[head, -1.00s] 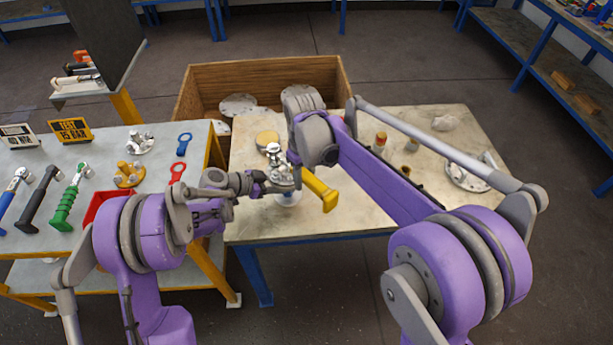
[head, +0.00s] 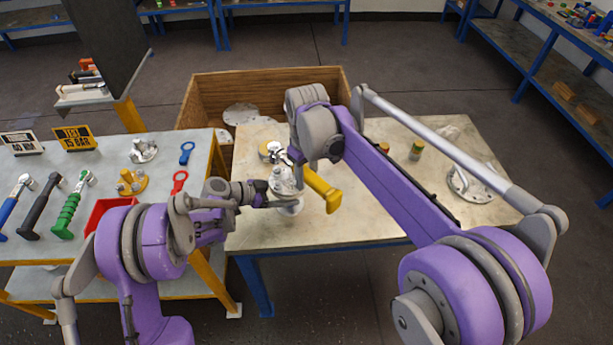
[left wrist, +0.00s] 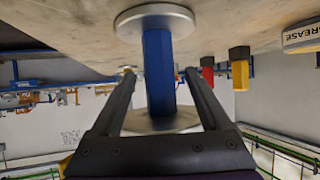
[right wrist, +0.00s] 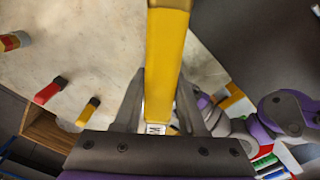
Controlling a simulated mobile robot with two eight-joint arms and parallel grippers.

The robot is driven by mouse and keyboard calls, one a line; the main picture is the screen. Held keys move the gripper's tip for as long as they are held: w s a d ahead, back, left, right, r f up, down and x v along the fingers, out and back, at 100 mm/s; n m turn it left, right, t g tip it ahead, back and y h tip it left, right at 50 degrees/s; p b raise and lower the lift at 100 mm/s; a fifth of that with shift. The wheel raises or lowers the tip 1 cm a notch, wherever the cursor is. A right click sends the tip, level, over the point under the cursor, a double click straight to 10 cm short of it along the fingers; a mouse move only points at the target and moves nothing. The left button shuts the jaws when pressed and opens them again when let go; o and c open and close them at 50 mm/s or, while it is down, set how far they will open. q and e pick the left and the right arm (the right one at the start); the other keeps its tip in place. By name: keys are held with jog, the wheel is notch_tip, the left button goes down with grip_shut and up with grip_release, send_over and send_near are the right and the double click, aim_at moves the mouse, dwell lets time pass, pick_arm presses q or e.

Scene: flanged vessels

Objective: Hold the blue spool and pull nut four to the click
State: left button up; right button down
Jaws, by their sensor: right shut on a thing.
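The blue spool (left wrist: 159,70) stands upright between metal flanges in the left wrist view. My left gripper (left wrist: 158,72) has one finger on each side of its blue pipe, with a gap showing on both sides. In the head view, my left gripper (head: 268,193) reaches the flanged assembly (head: 288,186) from the left. My right gripper (right wrist: 160,100) is shut on the yellow handle of a wrench (right wrist: 168,50).
The side table at left holds a green-handled wrench (head: 72,207), a red tray (head: 104,211) and a yellow flange piece (head: 131,183). A wooden crate (head: 263,85) stands behind. A loose flange (head: 473,183) lies right; the worktable's front right is clear.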

pick_arm(q)
jog(key=v, duration=1.2)
jog(key=shift+f, duration=0.1)
